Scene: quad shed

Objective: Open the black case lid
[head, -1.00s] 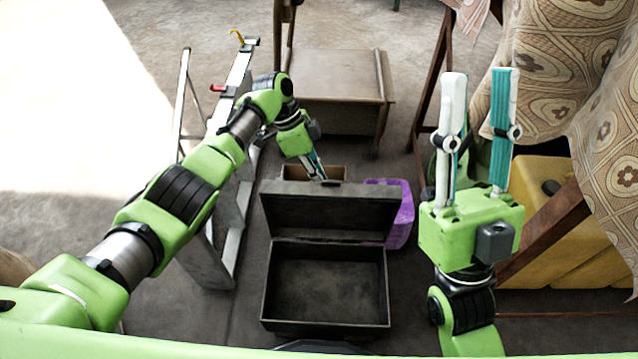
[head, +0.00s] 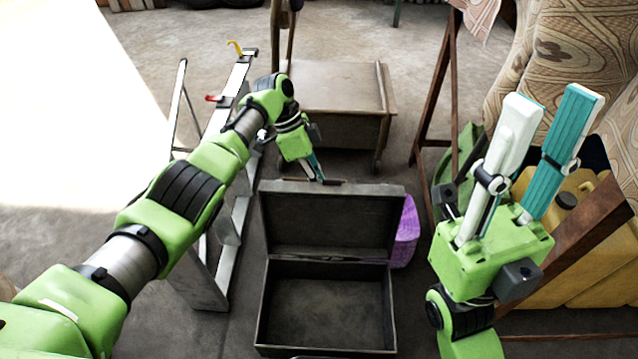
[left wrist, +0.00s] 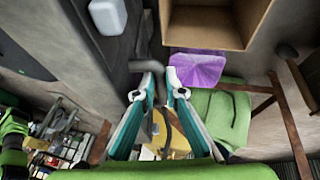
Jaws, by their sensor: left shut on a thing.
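The black case (head: 263,315) stands on the floor in the lower middle of the head view, its empty inside showing. Its lid (head: 330,225) is raised, roughly upright, hinged at the back of the base. My left gripper (head: 320,180) is at the lid's top edge, shut on it; the tips are partly hidden behind that edge. In the left wrist view its two fingers (left wrist: 162,76) are close together beside a dark grey surface, and the exact contact is hard to see. My right gripper (head: 550,95) is open and empty, fingers pointing up, right of the case.
A purple container (head: 405,235) stands just behind the case's right side. A metal stepladder (head: 225,180) stands at left, close to my left arm. A wooden cabinet (head: 335,100) is behind. Yellow containers (head: 580,270) and a wooden frame (head: 435,90) are at right. An open cardboard box (left wrist: 215,25) shows in the left wrist view.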

